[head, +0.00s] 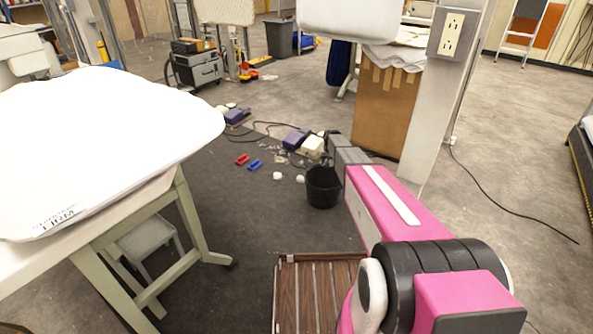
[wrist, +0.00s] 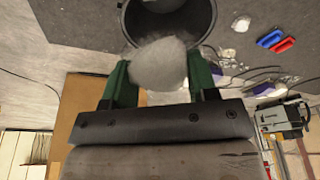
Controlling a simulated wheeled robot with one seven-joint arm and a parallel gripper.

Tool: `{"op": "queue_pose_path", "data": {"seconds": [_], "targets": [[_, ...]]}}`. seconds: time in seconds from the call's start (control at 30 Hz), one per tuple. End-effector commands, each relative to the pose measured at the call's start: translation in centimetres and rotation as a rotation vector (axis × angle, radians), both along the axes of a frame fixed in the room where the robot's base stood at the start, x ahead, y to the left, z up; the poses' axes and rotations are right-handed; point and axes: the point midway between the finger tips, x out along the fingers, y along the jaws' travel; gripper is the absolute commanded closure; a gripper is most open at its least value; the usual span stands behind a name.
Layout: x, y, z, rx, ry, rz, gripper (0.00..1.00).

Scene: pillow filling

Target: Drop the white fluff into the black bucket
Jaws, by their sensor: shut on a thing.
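The black bucket (head: 323,188) stands on the dark floor in the middle of the head view, beside my pink arm. In the wrist view the bucket (wrist: 207,22) is at the top, with its open mouth showing. My gripper (wrist: 160,75) is shut on a ball of white fluff (wrist: 159,63) between its green fingers. The fluff overlaps the lower rim of the bucket in the wrist view; its exact height and distance from the bucket cannot be told. In the head view the gripper's fingers and the held fluff are not clearly seen.
A cardboard box (head: 384,110) and a post stand behind my arm. A white-topped table (head: 95,140) fills the left.

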Motion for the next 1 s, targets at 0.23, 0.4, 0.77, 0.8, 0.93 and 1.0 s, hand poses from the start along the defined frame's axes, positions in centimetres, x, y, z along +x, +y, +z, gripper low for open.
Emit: {"op": "queue_pose_path", "data": {"seconds": [0.23, 0.4, 0.77, 0.8, 0.93, 1.0], "targets": [[9.4, 0.0, -9.1, 0.000, 0.002, -0.022, 0.56], [12.5, 0.1, -12.9, 0.000, 0.001, -0.031, 0.56], [13.6, 0.1, -15.2, 0.001, 0.000, -0.036, 0.56], [13.6, 0.1, -15.5, 0.001, 0.000, -0.036, 0.56], [13.6, 0.1, -16.7, 0.001, 0.001, -0.036, 0.56], [13.6, 0.1, -17.4, 0.001, 0.001, -0.035, 0.56]]}}
